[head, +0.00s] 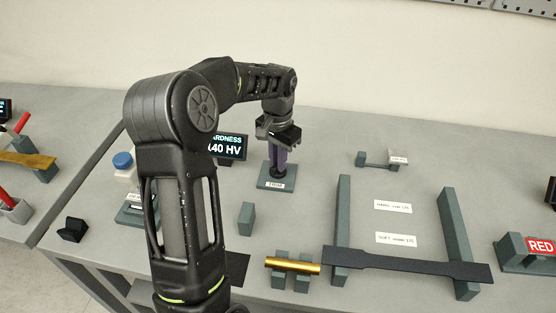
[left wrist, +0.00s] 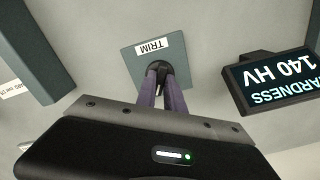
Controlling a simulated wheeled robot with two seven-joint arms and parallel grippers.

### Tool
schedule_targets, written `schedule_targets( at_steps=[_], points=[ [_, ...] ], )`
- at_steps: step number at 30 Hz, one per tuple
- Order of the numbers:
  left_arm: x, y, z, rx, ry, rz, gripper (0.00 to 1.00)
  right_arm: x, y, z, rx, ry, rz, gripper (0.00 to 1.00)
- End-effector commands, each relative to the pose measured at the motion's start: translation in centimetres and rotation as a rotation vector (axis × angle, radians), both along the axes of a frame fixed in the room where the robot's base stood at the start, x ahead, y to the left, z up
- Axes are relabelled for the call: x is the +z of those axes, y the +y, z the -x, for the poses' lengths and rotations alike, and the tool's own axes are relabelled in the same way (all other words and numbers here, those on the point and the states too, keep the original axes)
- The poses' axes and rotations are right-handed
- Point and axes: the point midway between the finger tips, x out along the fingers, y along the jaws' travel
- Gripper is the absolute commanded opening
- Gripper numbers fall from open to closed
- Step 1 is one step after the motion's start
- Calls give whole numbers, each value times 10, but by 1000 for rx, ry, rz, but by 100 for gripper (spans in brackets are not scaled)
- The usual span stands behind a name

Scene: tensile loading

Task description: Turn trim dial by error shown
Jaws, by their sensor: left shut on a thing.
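The trim dial is a dark knob (left wrist: 158,68) on a grey-green base plate (head: 268,183) with a white label reading TRIM. In the head view it stands near the back middle of the bench. My left gripper (head: 279,168) reaches down over it, its purple fingers shut on the knob; the left wrist view shows the fingertips (left wrist: 160,76) around it. The fingers hide part of the knob, and I see no pointer mark. A dark display (left wrist: 272,82) beside it reads HARDNESS 140 HV; in the head view my arm partly covers this display (head: 232,147). My right gripper is not in view.
A black flat specimen (head: 405,264) lies across two grey rails at the front right. A gold cylinder (head: 292,265) rests on small blocks left of it. A blue-capped bottle (head: 122,161) stands left of my arm.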

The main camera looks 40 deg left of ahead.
Motion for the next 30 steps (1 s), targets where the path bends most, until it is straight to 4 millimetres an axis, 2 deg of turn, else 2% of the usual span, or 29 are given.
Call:
schedule_targets(
  at_steps=[9,10,18,26,30],
  points=[
    [1,0,-1,-2,-2,-1,0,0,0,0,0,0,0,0],
    [1,0,-1,-2,-2,-1,13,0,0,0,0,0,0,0],
    [0,0,0,-2,-1,-1,35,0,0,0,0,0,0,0],
    [1,0,0,-1,-1,-1,35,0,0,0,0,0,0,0],
    [10,0,-1,-1,-2,-1,35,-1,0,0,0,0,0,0]
  ],
)
